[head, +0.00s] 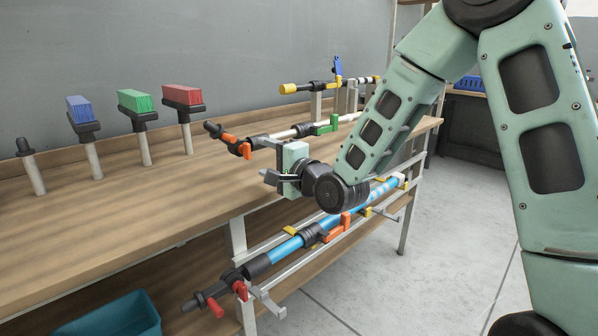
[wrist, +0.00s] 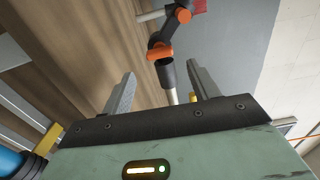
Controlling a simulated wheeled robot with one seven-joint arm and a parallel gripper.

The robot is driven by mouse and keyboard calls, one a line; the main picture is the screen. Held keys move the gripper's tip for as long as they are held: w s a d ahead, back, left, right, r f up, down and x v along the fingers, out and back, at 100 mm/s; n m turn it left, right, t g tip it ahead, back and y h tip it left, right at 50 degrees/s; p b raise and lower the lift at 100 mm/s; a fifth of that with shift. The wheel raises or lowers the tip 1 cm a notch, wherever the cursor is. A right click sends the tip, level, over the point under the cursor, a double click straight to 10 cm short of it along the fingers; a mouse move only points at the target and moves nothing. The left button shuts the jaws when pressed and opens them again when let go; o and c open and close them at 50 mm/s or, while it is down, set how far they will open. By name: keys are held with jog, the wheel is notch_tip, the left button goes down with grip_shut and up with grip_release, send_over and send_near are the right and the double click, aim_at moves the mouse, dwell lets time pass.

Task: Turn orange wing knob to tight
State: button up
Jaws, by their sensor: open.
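An orange knob (head: 246,150) sits on the upper white pipe (head: 290,133) at the bench edge, beside a black collar (head: 261,141). An orange band (head: 229,138) is just left of it. In the wrist view, an orange part (wrist: 160,51) shows beyond the fingertips, above a dark collar (wrist: 167,73). Another orange lever (head: 345,221) is on the lower blue pipe; I cannot tell for certain which is the wing knob. My gripper (head: 269,160) is open and empty, right of and close to the upper orange knob, apart from it. Its fingers straddle the pipe line in the wrist view (wrist: 162,78).
Brush-like blocks in blue (head: 79,108), green (head: 135,101) and red (head: 182,95) stand on posts on the wooden bench (head: 100,215). A green lever (head: 332,124) is behind my gripper. Red knobs (head: 240,290) are low in front. A teal bin (head: 115,315) is below.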

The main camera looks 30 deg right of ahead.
jog(key=b+v, duration=1.1)
jog(key=shift+s+b, duration=0.35)
jog(key=shift+b, duration=0.05)
dwell(0.4)
jog(key=s+a+f+n+g+h, duration=0.1)
jog(key=s+a+f+n+g, duration=0.35)
jog(key=f, duration=0.25)
jog(key=s+a+f+n+g+h, duration=0.1)
jog(key=s+a+f+n+g, duration=0.25)
jog(key=a+f+n, duration=0.35)
jog(key=s+f+n+g+h, duration=0.2)
jog(key=s+f+n+g, duration=0.25)
jog(key=s, duration=0.45)
jog(key=s+f+n+g+h, duration=0.1)
jog(key=s+f+n+g, duration=0.2)
jog(key=s+n+g, duration=0.45)
notch_tip(320, 180, up, 30)
jog(key=s+m+t+p, duration=0.1)
jog(key=t+p, duration=0.1)
jog(key=p, duration=2.8)
jog(key=shift+s+a+r+t, duration=0.2)
jog(key=shift+s+a+t, duration=0.1)
jog(key=shift+s+t, duration=0.1)
